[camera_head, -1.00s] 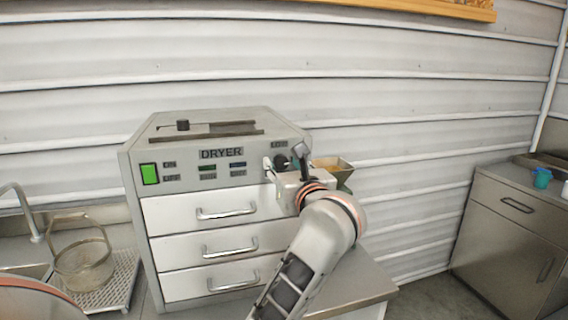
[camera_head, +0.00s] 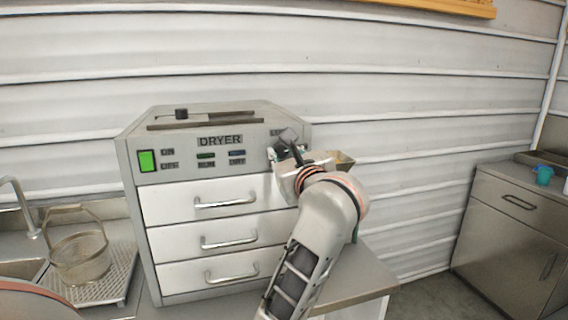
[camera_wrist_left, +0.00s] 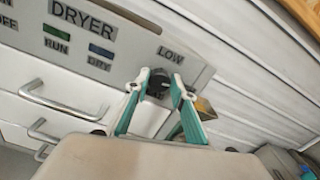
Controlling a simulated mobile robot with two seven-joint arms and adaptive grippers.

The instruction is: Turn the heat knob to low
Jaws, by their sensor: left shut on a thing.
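The grey dryer (camera_head: 220,165) stands on the counter, with a "LOW" label at the right of its front panel. The label also shows in the left wrist view (camera_wrist_left: 171,54). The dark heat knob (camera_wrist_left: 158,84) sits just below that label. My left gripper (camera_head: 274,157) is at the panel's right end. In the left wrist view its teal and white fingers (camera_wrist_left: 159,86) are shut on the knob, one on each side. The gripper hides most of the knob in the head view, and I cannot read its pointer. My right gripper is not in view.
A green switch (camera_head: 147,161) is at the panel's left, above three white drawers (camera_head: 205,240). A wire basket (camera_head: 80,258) stands by the sink at left. A steel cabinet (camera_head: 510,220) stands far right.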

